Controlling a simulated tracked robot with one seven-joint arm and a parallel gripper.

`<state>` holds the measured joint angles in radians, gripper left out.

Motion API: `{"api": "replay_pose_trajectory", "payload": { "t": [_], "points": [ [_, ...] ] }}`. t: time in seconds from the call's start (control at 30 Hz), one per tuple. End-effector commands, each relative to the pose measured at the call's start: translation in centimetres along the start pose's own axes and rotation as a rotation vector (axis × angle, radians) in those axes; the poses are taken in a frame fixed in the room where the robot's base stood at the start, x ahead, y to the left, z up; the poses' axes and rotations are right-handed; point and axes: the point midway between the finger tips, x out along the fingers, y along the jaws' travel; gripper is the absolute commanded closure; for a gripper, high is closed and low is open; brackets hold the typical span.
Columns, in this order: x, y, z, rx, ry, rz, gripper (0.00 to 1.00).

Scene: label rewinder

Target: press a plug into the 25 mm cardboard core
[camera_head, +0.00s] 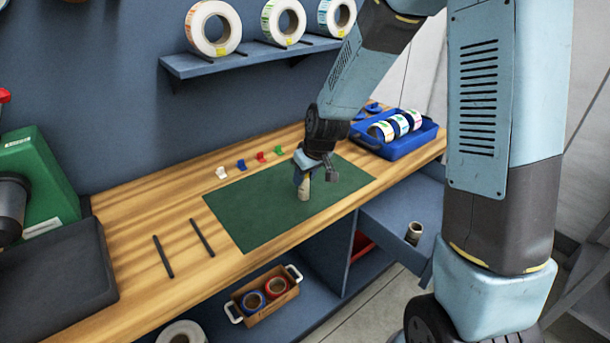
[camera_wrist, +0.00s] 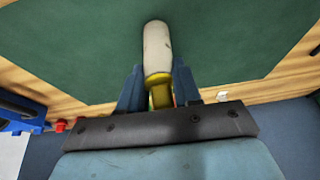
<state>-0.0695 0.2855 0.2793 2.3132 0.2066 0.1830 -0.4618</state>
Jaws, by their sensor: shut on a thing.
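My gripper (camera_wrist: 160,92) is shut on a yellow plug (camera_wrist: 158,84). In the wrist view the plug shows between the dark blue fingers, with its wide end against a pale, speckled cylinder (camera_wrist: 156,48), which looks like the cardboard core. How deep the plug sits cannot be told. In the head view my gripper (camera_head: 304,176) points down over the green mat (camera_head: 255,215), and the pale core (camera_head: 303,190) shows just beneath it, roughly upright at the mat's middle. Whether it touches the mat is unclear.
White (camera_head: 221,173), blue (camera_head: 241,164), red (camera_head: 261,157) and green (camera_head: 278,150) plugs lie behind the mat. A blue tray (camera_head: 405,146) with label rolls stands right. Two dark bars (camera_head: 202,238) lie left of the mat.

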Motion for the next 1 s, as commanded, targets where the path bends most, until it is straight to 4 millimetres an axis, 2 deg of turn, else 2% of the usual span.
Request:
{"api": "replay_pose_trajectory", "payload": {
  "t": [0.2, 0.23, 0.5, 0.83, 1.0],
  "points": [
    [0.2, 0.0, 0.3, 0.002, -0.008, -0.002, 1.00],
    [0.1, 0.0, 0.3, 0.002, -0.008, -0.002, 0.64],
    [0.0, 0.0, 0.1, 0.000, -0.002, -0.001, 0.39],
    [-0.3, 0.0, 0.0, 0.000, 0.001, 0.000, 0.38],
    [-1.7, 0.1, -0.1, 0.001, 0.003, 0.002, 0.38]
  ]
}}
